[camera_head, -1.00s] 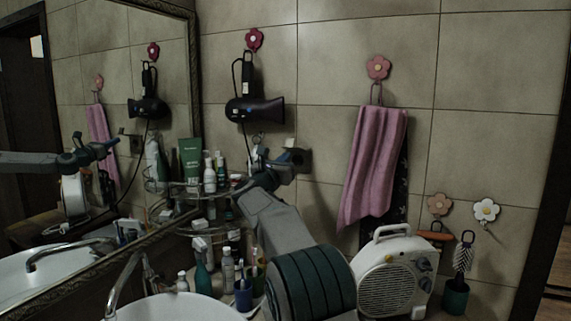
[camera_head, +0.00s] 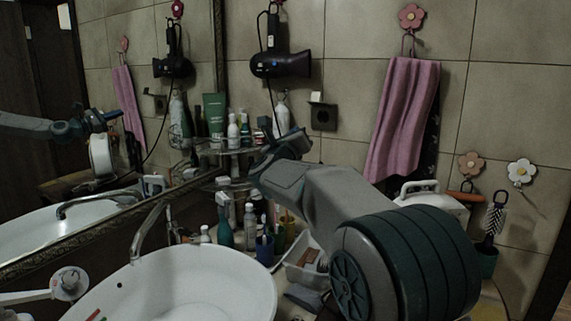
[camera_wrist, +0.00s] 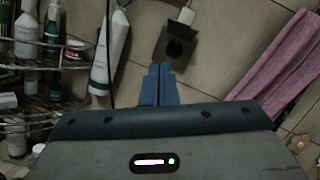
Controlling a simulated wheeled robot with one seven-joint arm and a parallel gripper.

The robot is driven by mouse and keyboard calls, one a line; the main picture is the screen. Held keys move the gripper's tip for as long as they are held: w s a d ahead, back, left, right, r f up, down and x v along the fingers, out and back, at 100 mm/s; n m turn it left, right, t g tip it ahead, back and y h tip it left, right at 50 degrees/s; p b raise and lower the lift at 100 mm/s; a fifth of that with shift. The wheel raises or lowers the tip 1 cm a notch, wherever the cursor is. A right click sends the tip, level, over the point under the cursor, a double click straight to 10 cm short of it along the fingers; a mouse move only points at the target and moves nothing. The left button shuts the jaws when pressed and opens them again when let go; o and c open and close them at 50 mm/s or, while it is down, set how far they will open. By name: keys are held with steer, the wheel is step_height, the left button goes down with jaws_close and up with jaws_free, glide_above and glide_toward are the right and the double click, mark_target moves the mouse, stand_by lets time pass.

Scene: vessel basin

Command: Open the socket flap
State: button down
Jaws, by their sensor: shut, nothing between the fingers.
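The dark square wall socket (camera_head: 323,118) is on the tiled wall, left of the pink towel. Its round recess shows in the wrist view (camera_wrist: 175,49). The dark flap (camera_wrist: 181,29) appears raised at the socket's top edge, standing out from the wall. A small white piece (camera_head: 316,96) sits at the flap; I cannot tell whether it is part of it. My gripper (camera_wrist: 159,70) is shut and empty, its blue fingers side by side. It is below and left of the socket in the head view, apart from it in the picture.
A wire shelf with bottles (camera_wrist: 26,45) is left of my gripper, with a white tube (camera_wrist: 108,50) close beside the fingers. A pink towel (camera_head: 404,115) hangs right of the socket. A hair dryer (camera_head: 280,64) hangs above. The basin (camera_head: 180,285) is below.

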steer(key=s+d+f+n+g+y, duration=0.1)
steer(key=s+d+f+n+g, duration=0.3)
steer(key=s+f+n, duration=0.5)
steer(key=s+d+f+n+g+y+p, duration=0.1)
steer(key=s+d+f+n+g, duration=0.3)
steer(key=s, duration=1.5)
steer(key=s+d+f+n+g+y, duration=0.3)
steer(key=s+f+n+g, duration=0.5)
steer(key=s+f+n, duration=0.7)
steer(key=f+n, duration=0.1)
steer(key=n, duration=0.4)
steer(key=shift+d+g+p, duration=0.4)
